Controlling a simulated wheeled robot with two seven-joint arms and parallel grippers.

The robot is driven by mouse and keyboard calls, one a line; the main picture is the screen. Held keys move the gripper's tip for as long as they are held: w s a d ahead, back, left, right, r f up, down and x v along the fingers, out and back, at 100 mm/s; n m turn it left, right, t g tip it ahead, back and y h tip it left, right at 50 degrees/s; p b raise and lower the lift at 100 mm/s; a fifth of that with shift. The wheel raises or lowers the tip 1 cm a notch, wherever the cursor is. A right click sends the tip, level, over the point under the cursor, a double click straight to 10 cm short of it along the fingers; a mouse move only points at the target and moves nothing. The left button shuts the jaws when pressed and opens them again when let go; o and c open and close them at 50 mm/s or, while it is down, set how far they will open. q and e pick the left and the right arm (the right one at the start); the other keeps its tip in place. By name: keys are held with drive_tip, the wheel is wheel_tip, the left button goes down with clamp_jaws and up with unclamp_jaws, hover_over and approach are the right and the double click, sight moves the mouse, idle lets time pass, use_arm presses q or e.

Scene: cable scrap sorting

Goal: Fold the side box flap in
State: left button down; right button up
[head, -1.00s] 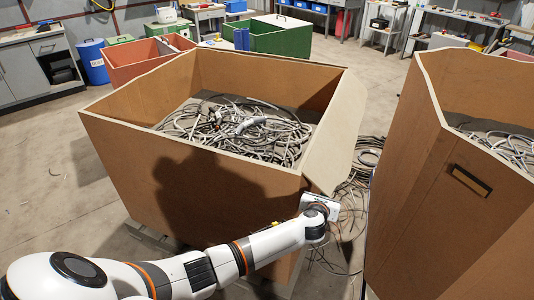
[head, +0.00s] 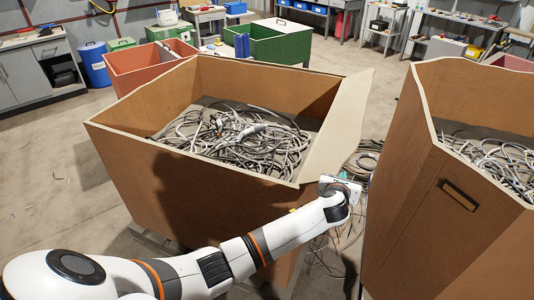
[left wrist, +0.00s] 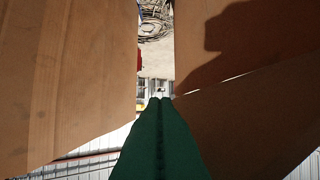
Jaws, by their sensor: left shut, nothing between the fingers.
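The large brown box (head: 165,175) stands open in the middle of the head view, with cable scrap (head: 240,135) inside. Its side flap (head: 340,125) runs along the right rim and leans outward over the gap. My left gripper (head: 345,188) is at the near end of this flap, just outside the box's near right corner. Whether it touches the flap cannot be told. In the left wrist view its green fingers (left wrist: 161,101) are together with nothing between them, in a gap between brown panels. My right gripper is not in view.
A second brown box (head: 440,190) with cables stands close on the right, leaving a narrow gap. Loose cables (head: 365,160) lie on the floor in that gap. Red and green bins (head: 280,42) and workbenches stand behind.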

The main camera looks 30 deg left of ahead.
use_arm(q)
drive_tip(key=a+r+p, duration=0.4)
drive_tip(key=r, duration=0.1)
drive_tip(key=s+a+r+p, duration=0.1)
drive_tip(key=a+r+p, duration=0.1)
drive_tip(key=r, duration=0.1)
drive_tip(key=shift+a, duration=0.15)
drive_tip(key=s+a+p, duration=0.2)
drive_tip(key=a+p, duration=0.3)
drive_tip(key=a, duration=0.3)
drive_tip(key=s+a+f+b, duration=0.1)
drive_tip(key=a+f+b, duration=0.5)
drive_tip(key=a+f, duration=0.35)
drive_tip(key=s+r+p, duration=0.4)
drive_tip(key=r+p, duration=0.3)
drive_tip(key=p, duration=0.1)
drive_tip(key=shift+s+d+r, duration=0.15)
drive_tip(key=shift+d+r, duration=0.2)
drive_tip(key=shift+d, duration=0.05)
